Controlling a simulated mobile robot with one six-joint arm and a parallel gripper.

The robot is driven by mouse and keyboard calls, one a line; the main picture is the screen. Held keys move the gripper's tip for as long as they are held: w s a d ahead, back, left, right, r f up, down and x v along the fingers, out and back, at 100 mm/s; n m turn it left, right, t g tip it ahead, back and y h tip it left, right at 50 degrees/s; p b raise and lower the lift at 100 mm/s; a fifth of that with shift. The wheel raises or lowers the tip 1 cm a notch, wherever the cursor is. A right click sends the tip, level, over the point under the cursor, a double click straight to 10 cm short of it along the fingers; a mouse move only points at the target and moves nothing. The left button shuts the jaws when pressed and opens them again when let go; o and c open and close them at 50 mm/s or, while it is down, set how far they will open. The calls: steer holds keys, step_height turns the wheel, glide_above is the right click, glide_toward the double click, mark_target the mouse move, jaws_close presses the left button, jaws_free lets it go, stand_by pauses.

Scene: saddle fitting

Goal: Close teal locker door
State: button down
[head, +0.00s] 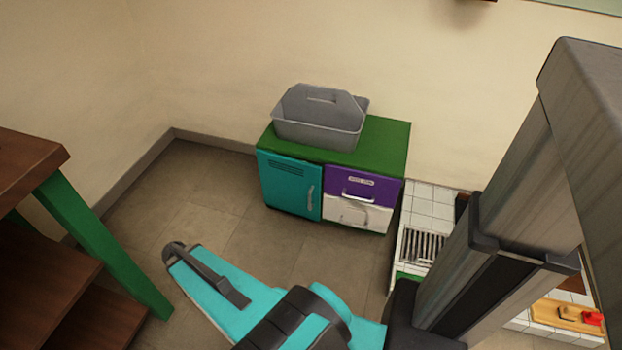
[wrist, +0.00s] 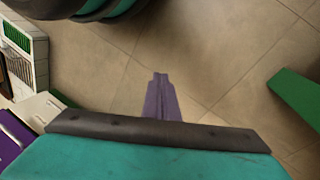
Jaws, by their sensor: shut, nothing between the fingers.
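The teal locker door (head: 288,185) is the left front of a green-topped cabinet in the head view. It has vent slots at the top and a handle at its right edge. It looks flush or almost flush with the front; I cannot tell if a small gap is left. My gripper (wrist: 160,78) is shut and empty in the wrist view, over bare floor. In the head view my teal arm lies in front of the cabinet, apart from the door, and the fingers cannot be made out.
The cabinet has a green top (head: 385,140) with a grey caddy (head: 318,118) on it. Right of the door are a purple drawer (head: 362,184) and a white drawer (head: 357,214). A brown table with green legs (head: 105,250) stands at left. Floor before the cabinet is clear.

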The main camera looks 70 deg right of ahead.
steer(key=s+d+r+m+h, duration=0.1)
steer(key=s+d+r+m, duration=0.2)
steer(key=d+r+m, duration=0.4)
steer(key=s+d+r+m+g+h, duration=0.1)
steer(key=s+d+r+m, duration=0.3)
steer(key=d, duration=1.4)
steer(key=s+d+r+m+h, duration=0.2)
steer(key=s+d+r+m, duration=0.2)
steer(key=d+r+m, duration=0.6)
steer(key=d+m, duration=0.1)
steer(key=d, duration=0.2)
steer(key=shift+d+g, duration=0.25)
steer(key=shift+g, duration=0.05)
steer(key=shift+s+f, duration=0.1)
steer(key=shift+f, duration=0.05)
steer(key=b, duration=0.3)
glide_toward(320, 183)
steer(key=shift+x, duration=2)
